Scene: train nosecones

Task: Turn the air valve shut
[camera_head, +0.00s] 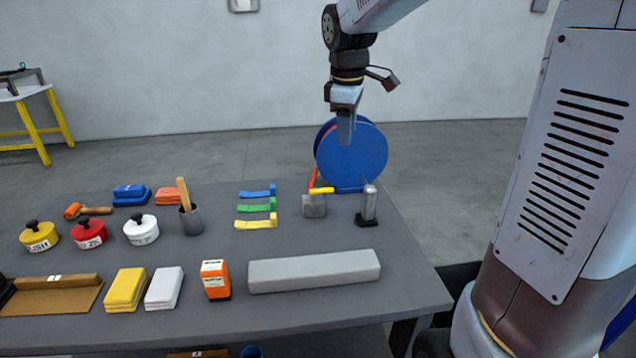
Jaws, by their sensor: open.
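The air valve (314,207) is a small grey block with a yellow lever (321,190) on top, at the back right of the table. The lever lies roughly level, pointing sideways. An orange hose (313,172) rises behind the valve toward a blue round reel (355,158). My gripper (346,138) is open and empty, pointing down. It appears above and slightly right of the valve, in front of the reel in the picture, apart from the lever. Its fingers overlap from this angle, so the gap between them is hidden.
A grey metal cylinder on a black base (368,205) stands right of the valve. Blue, green and yellow brackets (256,207) lie to its left. A long grey block (314,271) lies in front. Pots, pads and a cup (191,220) fill the table's left side.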

